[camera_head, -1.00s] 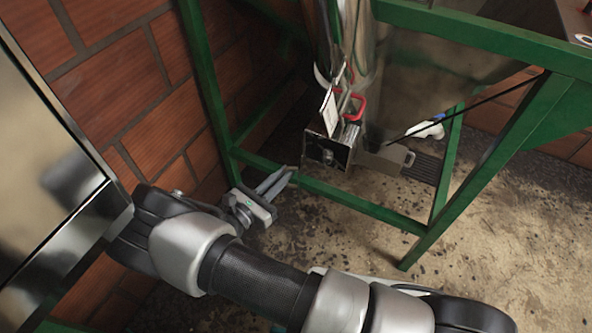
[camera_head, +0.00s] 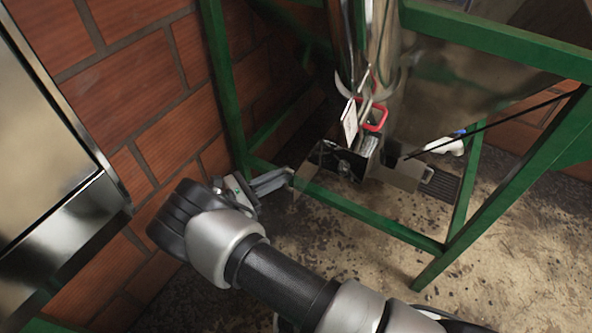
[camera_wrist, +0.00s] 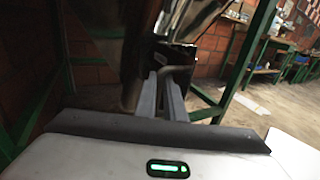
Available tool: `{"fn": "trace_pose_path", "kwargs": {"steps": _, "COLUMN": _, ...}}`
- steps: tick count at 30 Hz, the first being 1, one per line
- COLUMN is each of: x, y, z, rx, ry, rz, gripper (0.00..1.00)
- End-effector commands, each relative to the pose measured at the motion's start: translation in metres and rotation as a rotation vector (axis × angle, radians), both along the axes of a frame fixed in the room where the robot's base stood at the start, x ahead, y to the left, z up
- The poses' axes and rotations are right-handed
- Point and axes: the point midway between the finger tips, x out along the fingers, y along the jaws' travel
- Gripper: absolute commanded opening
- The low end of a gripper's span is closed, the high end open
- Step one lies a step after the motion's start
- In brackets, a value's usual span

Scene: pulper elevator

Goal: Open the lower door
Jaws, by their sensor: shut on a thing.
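The lower door is at the foot of the upright metal duct, on a small metal box (camera_head: 345,160) with a dark front. In the head view my gripper (camera_head: 288,173) is at the left of this box, its fingers reaching across the green frame bar. In the wrist view the two grey fingers (camera_wrist: 161,80) point ahead, close together, with a curved metal handle (camera_wrist: 178,70) at their tips. The gripper is shut on this handle. The exact grip is small and partly hidden by the fingers. A dark box face (camera_wrist: 176,52) shows just beyond.
Green frame bars (camera_head: 370,215) cross in front of the box. A red handle (camera_head: 375,117) and a white tag (camera_head: 349,122) sit above it. A metal plate (camera_head: 402,172) sticks out to its right. A brick wall (camera_head: 165,130) stands close at left.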

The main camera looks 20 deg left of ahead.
Motion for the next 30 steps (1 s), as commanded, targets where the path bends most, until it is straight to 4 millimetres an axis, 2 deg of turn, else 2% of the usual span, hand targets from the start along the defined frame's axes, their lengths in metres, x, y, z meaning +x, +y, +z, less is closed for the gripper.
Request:
{"fn": "trace_pose_path", "kwargs": {"steps": 1, "x": 0.008, "y": -0.006, "z": 0.009, "rx": -0.015, "ry": -0.020, "rz": -0.009, "gripper": 0.00}}
{"fn": "trace_pose_path", "kwargs": {"steps": 5, "x": 0.008, "y": -0.006, "z": 0.009, "rx": -0.015, "ry": -0.020, "rz": -0.009, "gripper": 0.00}}
{"fn": "trace_pose_path", "kwargs": {"steps": 6, "x": 0.008, "y": -0.006, "z": 0.009, "rx": -0.015, "ry": -0.020, "rz": -0.009, "gripper": 0.12}}
{"fn": "trace_pose_path", "kwargs": {"steps": 9, "x": 0.007, "y": -0.005, "z": 0.009, "rx": -0.014, "ry": -0.020, "rz": -0.008, "gripper": 0.28}}
{"fn": "trace_pose_path", "kwargs": {"steps": 20, "x": -0.001, "y": 0.004, "z": 0.008, "rx": -0.007, "ry": -0.019, "rz": -0.002, "gripper": 0.28}}
{"fn": "trace_pose_path", "kwargs": {"steps": 23, "x": -0.013, "y": 0.015, "z": 0.008, "rx": -0.006, "ry": -0.017, "rz": 0.000, "gripper": 0.28}}
{"fn": "trace_pose_path", "kwargs": {"steps": 30, "x": -0.057, "y": 0.054, "z": 0.004, "rx": -0.003, "ry": -0.013, "rz": 0.000, "gripper": 0.28}}
